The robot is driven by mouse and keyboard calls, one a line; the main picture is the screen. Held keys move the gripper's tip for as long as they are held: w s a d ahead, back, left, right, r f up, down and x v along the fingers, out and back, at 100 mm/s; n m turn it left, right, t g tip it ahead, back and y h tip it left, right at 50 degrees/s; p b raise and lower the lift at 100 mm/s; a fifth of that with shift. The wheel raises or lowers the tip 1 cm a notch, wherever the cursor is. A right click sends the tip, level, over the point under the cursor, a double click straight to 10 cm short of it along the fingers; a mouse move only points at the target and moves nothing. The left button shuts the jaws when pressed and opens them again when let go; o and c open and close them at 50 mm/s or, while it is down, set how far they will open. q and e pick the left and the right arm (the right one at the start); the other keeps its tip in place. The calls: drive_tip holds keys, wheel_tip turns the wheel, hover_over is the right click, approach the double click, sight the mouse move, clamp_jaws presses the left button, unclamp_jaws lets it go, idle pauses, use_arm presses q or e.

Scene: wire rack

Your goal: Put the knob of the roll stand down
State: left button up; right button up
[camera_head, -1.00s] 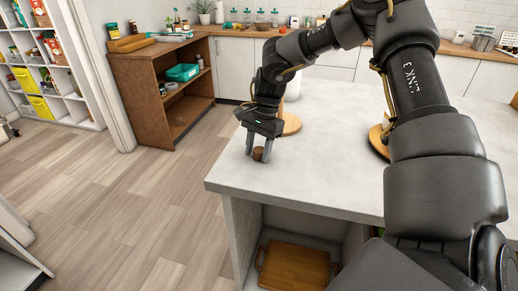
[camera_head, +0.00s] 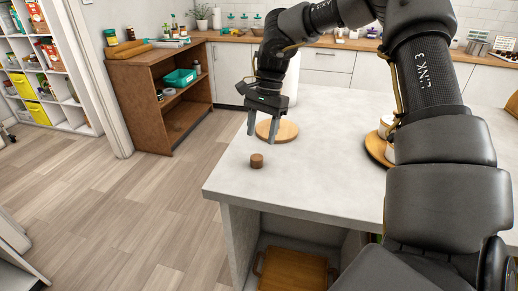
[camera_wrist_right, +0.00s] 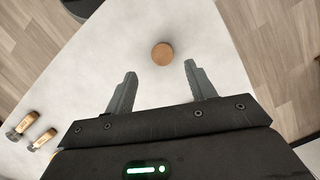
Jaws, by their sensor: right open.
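The knob (camera_head: 257,160) is a small brown wooden cylinder standing on the white countertop near its left corner. In the right wrist view the knob (camera_wrist_right: 162,54) lies beyond the fingertips, clear of both. My right gripper (camera_head: 263,138) is open and empty, above and behind the knob, apart from it; its two spread fingers also show in the right wrist view (camera_wrist_right: 160,70). My left gripper is not in view.
The countertop (camera_head: 325,165) is clear around the knob, with its edge close at left and front. A round wooden board (camera_head: 375,148) with white items is partly hidden by my right arm. A shelf below holds a wooden tray (camera_head: 292,268). A brown cabinet (camera_head: 140,95) stands beyond the floor.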

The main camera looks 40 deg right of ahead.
drive_tip(key=shift+v, duration=1.9)
